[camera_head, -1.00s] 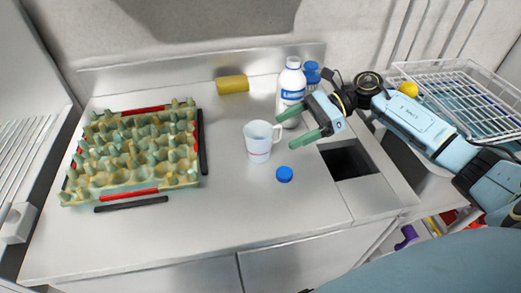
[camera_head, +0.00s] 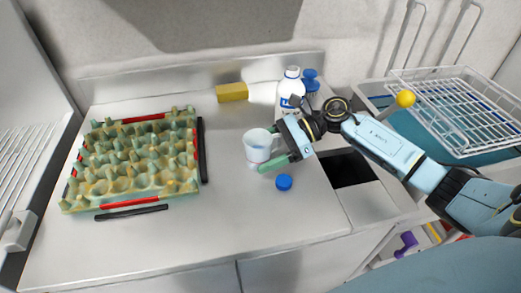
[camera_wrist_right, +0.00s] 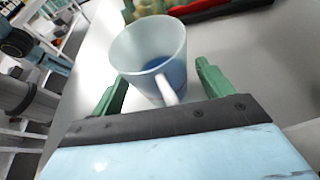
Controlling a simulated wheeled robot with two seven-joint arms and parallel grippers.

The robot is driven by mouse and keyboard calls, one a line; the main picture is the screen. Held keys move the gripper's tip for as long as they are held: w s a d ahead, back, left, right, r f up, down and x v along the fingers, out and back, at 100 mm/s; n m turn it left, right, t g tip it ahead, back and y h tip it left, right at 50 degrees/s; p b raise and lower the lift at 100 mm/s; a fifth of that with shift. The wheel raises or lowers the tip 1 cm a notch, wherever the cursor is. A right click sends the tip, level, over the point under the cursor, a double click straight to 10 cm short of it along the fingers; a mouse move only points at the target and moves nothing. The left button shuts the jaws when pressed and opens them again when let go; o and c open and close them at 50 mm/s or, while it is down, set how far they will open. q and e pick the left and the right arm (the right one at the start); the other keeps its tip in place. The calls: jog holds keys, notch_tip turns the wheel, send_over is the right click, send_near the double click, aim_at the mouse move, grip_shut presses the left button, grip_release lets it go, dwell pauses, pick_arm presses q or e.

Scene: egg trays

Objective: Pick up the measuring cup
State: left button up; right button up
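The white measuring cup (camera_head: 258,149) stands upright on the counter, right of the egg trays. In the right wrist view the measuring cup (camera_wrist_right: 150,58) shows its open rim, bluish inside, with its handle pointing toward my gripper. My right gripper (camera_head: 279,148) is open, with green fingers. In the wrist view its fingertips (camera_wrist_right: 160,76) lie on both sides of the handle, apart from it. A blue bottle cap (camera_head: 284,182) lies in front of the cup. My left gripper is in none of the views.
Egg trays (camera_head: 190,186) with black and red bars fill the left of the counter. A white bottle (camera_head: 291,82) and a blue-capped bottle (camera_head: 310,82) stand behind my gripper. A yellow sponge (camera_head: 232,92) lies at the back. A square opening (camera_head: 349,169) is at the right.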

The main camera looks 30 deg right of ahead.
jog(key=c, duration=1)
jog(key=shift+r, duration=0.15)
